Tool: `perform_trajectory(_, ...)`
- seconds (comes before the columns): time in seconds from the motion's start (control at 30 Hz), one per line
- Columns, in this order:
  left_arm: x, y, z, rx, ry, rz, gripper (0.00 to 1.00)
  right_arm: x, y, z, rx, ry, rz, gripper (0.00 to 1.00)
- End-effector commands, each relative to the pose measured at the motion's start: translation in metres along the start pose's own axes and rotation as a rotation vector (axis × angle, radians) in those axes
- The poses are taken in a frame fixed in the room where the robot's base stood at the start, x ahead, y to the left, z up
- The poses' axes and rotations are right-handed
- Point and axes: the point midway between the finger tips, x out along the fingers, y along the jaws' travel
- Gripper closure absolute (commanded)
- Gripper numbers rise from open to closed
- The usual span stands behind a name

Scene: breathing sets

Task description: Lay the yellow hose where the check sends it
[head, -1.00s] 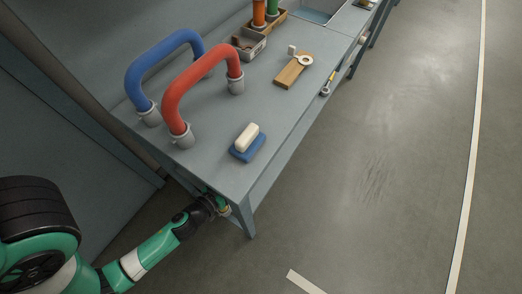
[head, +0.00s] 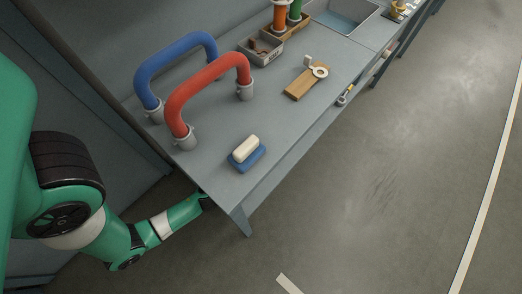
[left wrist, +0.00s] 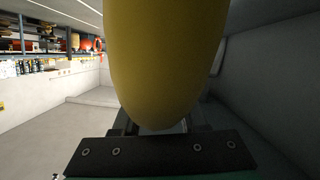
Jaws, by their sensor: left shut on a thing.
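The yellow hose (left wrist: 165,60) fills the upper middle of the left wrist view, very close to the camera. My left gripper (left wrist: 160,135) is shut on it; the fingertips are mostly hidden behind the hose. In the head view my left arm reaches to the table's near left corner, where its end (head: 204,201) is largely hidden, and no yellow hose shows there. A blue hose (head: 175,56) and a red hose (head: 207,84) stand as arches on grey fittings on the table. My right gripper is in neither view.
On the grey table (head: 290,125) are a white block on a blue base (head: 247,153), a wooden board with a white ring (head: 306,80), a grey bin (head: 261,48), orange and green cylinders (head: 288,14) and a sink (head: 343,15).

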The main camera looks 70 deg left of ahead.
Motion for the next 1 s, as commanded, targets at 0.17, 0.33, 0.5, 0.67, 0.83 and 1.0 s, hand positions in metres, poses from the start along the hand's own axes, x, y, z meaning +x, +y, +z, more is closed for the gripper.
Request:
perform_trajectory(0.17, 0.004, -0.006, 0.017, -0.001, 0.001, -0.004, 1.00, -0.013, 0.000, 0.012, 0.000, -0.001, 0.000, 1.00)
perform_trajectory(0.33, 0.007, -0.010, 0.028, -0.004, 0.003, -0.009, 1.00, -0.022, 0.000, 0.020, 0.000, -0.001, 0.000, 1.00)
perform_trajectory(0.5, 0.007, -0.010, 0.027, -0.004, 0.003, -0.009, 1.00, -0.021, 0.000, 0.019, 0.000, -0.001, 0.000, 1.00)
perform_trajectory(0.67, 0.007, -0.011, 0.028, -0.004, 0.003, -0.009, 1.00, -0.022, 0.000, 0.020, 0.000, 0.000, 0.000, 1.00)
perform_trajectory(0.83, 0.007, -0.011, 0.031, -0.004, 0.000, -0.011, 0.45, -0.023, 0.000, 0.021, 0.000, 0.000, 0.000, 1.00)
perform_trajectory(1.0, 0.007, -0.011, 0.031, -0.004, 0.000, -0.010, 0.28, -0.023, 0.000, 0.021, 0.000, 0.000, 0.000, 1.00)
